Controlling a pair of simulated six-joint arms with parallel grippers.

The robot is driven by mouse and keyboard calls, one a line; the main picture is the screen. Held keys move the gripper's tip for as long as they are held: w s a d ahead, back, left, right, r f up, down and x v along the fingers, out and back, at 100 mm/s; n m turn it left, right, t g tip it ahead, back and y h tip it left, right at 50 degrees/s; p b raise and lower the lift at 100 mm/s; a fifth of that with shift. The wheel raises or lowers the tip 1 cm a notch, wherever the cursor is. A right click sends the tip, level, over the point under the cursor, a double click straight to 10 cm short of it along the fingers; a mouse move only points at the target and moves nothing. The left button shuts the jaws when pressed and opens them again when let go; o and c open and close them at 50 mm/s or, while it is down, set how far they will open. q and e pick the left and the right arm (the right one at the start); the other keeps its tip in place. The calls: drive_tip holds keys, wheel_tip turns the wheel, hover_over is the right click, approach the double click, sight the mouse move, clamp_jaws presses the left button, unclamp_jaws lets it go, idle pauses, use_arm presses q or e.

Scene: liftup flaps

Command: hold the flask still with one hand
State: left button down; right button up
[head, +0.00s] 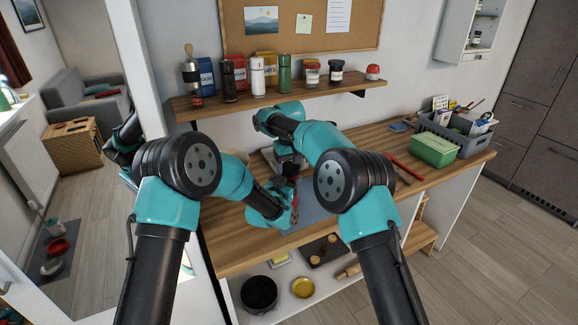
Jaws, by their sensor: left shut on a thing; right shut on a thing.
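My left gripper (291,206) is low over the table, its fingers mostly hidden by my own arm. My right gripper (288,165) is just above and behind it, also partly hidden. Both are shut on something. A small dark and red piece (292,181) shows between them; I cannot tell whether it is the flask or a gripper part. No flask can be made out clearly at the grippers. On the wall shelf stand a black flask (229,82), a white flask (257,77) and a green flask (284,75), all upright and apart from my grippers.
A grey mat (311,212) lies on the wooden table (355,203) under my grippers. At the right are a green box (433,150), a grey crate (469,137) of supplies and a red stick-like thing (404,168). The wall shelf (300,98) overhangs the table's back.

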drive_tip(key=m, duration=0.4)
drive_tip(key=shift+d, duration=0.1)
drive_tip(key=m, duration=0.4)
drive_tip(key=o, duration=0.9)
drive_tip(key=shift+r, duration=2.25)
